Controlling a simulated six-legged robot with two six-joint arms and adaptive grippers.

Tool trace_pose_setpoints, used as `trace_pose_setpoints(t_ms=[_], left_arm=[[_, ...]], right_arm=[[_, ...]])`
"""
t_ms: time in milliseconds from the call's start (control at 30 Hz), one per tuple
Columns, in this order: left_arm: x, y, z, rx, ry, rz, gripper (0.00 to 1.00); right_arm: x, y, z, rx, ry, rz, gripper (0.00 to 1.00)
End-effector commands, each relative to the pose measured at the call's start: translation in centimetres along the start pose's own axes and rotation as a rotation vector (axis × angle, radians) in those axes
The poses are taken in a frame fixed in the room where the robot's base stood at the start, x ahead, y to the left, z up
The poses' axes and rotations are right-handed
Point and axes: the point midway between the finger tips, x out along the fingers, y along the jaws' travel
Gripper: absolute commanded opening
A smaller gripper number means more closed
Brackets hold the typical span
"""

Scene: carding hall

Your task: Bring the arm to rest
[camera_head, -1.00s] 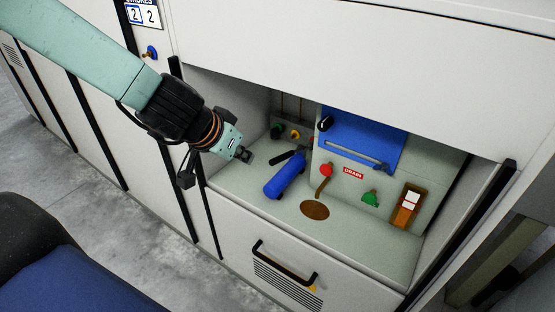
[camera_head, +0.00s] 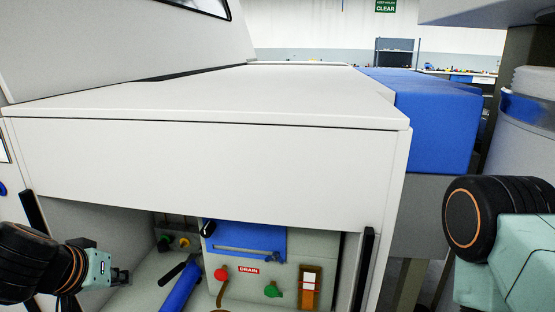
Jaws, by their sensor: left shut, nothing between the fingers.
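My left gripper (camera_head: 120,277) comes in at the lower left in front of the open recess of a white machine cabinet (camera_head: 200,170). Its fingers are shut with nothing between them. It is left of a blue cylinder (camera_head: 182,288) with a black end in the recess, and a gap shows between them. Part of my right arm shows at the right edge, a black joint with an orange ring and pale green links; its gripper is out of view.
The recess holds a blue panel (camera_head: 245,240), a red knob (camera_head: 221,274), a DRAIN label (camera_head: 248,271), a green knob (camera_head: 272,289) and an orange-brown holder (camera_head: 310,285). A blue block (camera_head: 435,125) stands behind at right. A pale drum (camera_head: 530,105) stands near my right arm.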

Motion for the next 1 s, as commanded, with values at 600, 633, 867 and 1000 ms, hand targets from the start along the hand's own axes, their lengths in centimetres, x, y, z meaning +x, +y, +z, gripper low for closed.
trace_pose_setpoints(t_ms=[600, 633, 867, 1000], left_arm=[[3.6, 0.0, 19.5, -0.046, -0.307, -0.118, 0.0], [3.4, 0.0, 21.1, -0.025, -0.341, -0.116, 0.0], [0.5, -0.6, 31.8, 0.141, -0.591, -0.109, 0.0], [-1.0, -1.1, 35.1, 0.173, -0.673, -0.117, 0.0]], right_arm=[[-3.5, 0.0, 0.0, 0.0, 0.0, 0.0, 0.0], [-3.7, 0.0, 0.0, 0.0, 0.0, 0.0, 0.0], [-4.9, 0.0, 0.0, 0.0, 0.0, 0.0, 0.0], [-5.2, 0.0, 0.0, 0.0, 0.0, 0.0, 0.0]])
